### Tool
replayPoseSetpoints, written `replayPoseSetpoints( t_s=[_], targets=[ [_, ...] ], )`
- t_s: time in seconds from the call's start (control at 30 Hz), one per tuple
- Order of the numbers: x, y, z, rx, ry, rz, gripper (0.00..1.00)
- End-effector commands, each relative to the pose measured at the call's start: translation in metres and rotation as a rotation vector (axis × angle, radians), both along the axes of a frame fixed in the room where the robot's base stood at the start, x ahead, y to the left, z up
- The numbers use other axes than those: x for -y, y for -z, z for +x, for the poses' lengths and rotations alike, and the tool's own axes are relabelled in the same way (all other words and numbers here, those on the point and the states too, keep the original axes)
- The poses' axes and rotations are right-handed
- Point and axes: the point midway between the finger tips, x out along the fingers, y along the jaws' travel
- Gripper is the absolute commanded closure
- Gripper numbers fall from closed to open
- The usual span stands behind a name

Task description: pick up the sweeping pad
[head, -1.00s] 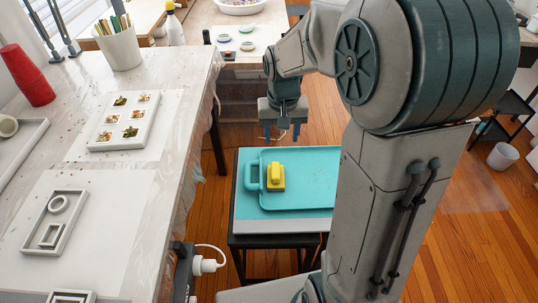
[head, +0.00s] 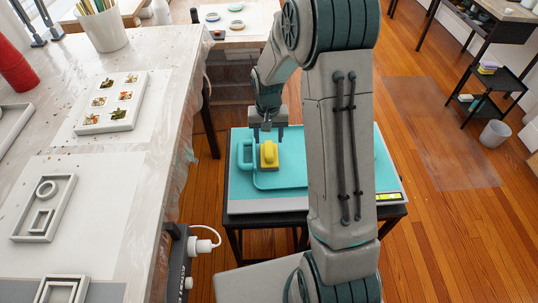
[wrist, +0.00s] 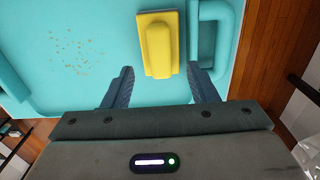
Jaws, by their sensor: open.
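The sweeping pad (head: 269,155) is a yellow block with a raised grip. It lies on the turquoise tray (head: 285,180), near the tray's handle at the left. In the wrist view the pad (wrist: 159,45) lies just beyond the fingertips, roughly between their lines. My gripper (head: 268,138) is above and just behind the pad in the head view. In the wrist view my gripper (wrist: 160,72) is open with nothing between its blue fingers.
The tray rests on a low dark stand (head: 300,222). Small crumbs (wrist: 72,50) lie on the tray. A white worktable (head: 120,165) with molds stands at the left.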

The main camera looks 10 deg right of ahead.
Motion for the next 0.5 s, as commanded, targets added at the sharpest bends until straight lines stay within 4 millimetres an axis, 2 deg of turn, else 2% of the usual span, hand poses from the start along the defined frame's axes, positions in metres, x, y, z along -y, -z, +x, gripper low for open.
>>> replayPoseSetpoints(
  t_s=[0.3,0.5],
  targets=[
    [0.000,0.042,-0.002,-0.003,0.000,0.001,0.47],
    [0.000,0.052,-0.002,0.000,0.000,0.000,0.47]
  ],
)
